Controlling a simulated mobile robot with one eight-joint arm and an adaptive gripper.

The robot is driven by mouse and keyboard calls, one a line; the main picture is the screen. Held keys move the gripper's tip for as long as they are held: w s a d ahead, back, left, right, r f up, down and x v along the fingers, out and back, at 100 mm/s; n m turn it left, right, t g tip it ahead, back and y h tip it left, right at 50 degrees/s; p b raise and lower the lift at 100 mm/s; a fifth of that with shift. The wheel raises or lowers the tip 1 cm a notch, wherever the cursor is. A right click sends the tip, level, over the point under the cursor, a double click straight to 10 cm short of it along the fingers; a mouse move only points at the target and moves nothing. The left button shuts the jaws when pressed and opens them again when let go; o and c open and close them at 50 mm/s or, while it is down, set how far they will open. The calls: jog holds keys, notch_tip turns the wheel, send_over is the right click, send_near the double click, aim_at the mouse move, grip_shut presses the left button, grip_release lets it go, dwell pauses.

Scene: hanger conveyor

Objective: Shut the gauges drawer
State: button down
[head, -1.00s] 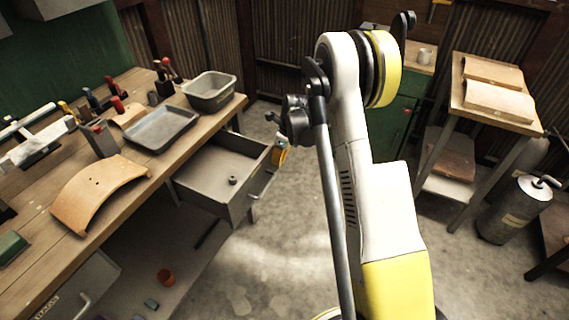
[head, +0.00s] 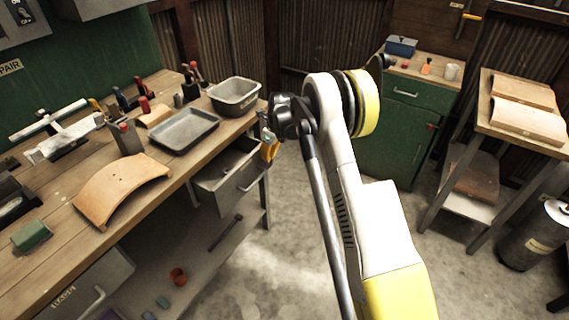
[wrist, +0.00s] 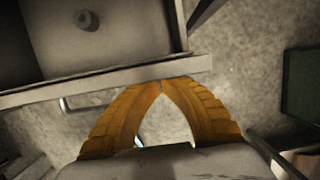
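An open drawer (head: 236,191) under the workbench is pulled part way out, with a bar handle on its grey front. Its label does not show, so I cannot read whether it says gauges. In the wrist view the drawer front (wrist: 105,84) crosses the picture, and a small round part (wrist: 87,20) lies inside. My gripper (wrist: 161,86) has its orange-yellow fingertips together with nothing between them. The tips are at the outer side of the drawer front, beside the handle (wrist: 68,104); contact is hard to tell. In the head view my gripper (head: 268,150) is at the drawer's right end.
The workbench (head: 60,215) holds a grey tray (head: 185,130), a deep bin (head: 234,95), a curved tan panel (head: 120,188) and tools. Another labelled drawer (head: 95,285) is at lower left. A green cabinet (head: 400,130) and a rack stand behind right. The floor in front is clear.

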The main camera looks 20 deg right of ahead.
jog(key=w+a, duration=0.1)
jog(key=w, duration=0.1)
jog(key=w+a, duration=0.2)
jog(key=shift+w+a, duration=0.1)
jog(key=shift+w, duration=0.15)
